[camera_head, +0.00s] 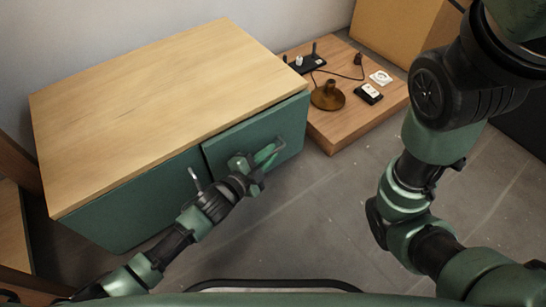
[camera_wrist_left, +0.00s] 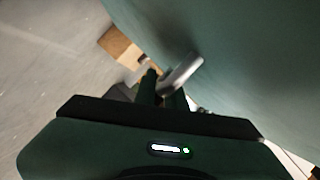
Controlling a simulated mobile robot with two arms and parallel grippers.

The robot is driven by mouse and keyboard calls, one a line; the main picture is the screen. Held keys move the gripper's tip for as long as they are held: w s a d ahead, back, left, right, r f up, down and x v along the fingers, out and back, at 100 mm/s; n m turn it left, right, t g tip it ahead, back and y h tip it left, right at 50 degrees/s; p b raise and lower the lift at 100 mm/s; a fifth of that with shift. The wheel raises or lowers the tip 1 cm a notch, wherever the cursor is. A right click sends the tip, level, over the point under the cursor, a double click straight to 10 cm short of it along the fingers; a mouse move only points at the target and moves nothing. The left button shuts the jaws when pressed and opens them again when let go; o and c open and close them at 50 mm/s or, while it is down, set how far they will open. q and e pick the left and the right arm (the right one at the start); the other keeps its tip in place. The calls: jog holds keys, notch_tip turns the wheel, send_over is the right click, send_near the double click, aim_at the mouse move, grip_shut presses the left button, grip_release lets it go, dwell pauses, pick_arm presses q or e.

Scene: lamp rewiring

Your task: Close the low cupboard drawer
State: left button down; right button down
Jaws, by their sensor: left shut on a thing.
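The low cupboard (camera_head: 150,110) has a light wooden top and a dark green front. The drawer front (camera_head: 222,148), on the right part of the front, stands nearly flush; any small gap at its edge is hard to judge. My left gripper (camera_head: 264,157) is at this front, shut on its bar handle (camera_head: 281,144). In the left wrist view the grey handle (camera_wrist_left: 183,74) lies at the fingertips (camera_wrist_left: 163,90), beside the green front (camera_wrist_left: 245,60). The fingers partly hide the handle. My right arm shows at the right, but its gripper is out of view.
Another handle (camera_head: 194,179) is on the left part of the cupboard front. A low wooden platform (camera_head: 335,132) to the right bears a brass lamp base (camera_head: 327,97), a black power strip (camera_head: 305,63) and small parts. A cardboard-coloured box (camera_head: 400,30) stands behind. Grey floor (camera_head: 300,220) before the cupboard is clear.

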pick_arm(q)
jog(key=shift+w+a, duration=0.75)
jog(key=shift+w, duration=0.2)
jog(key=c, duration=1.8)
grip_release()
jog(key=shift+o, duration=0.2)
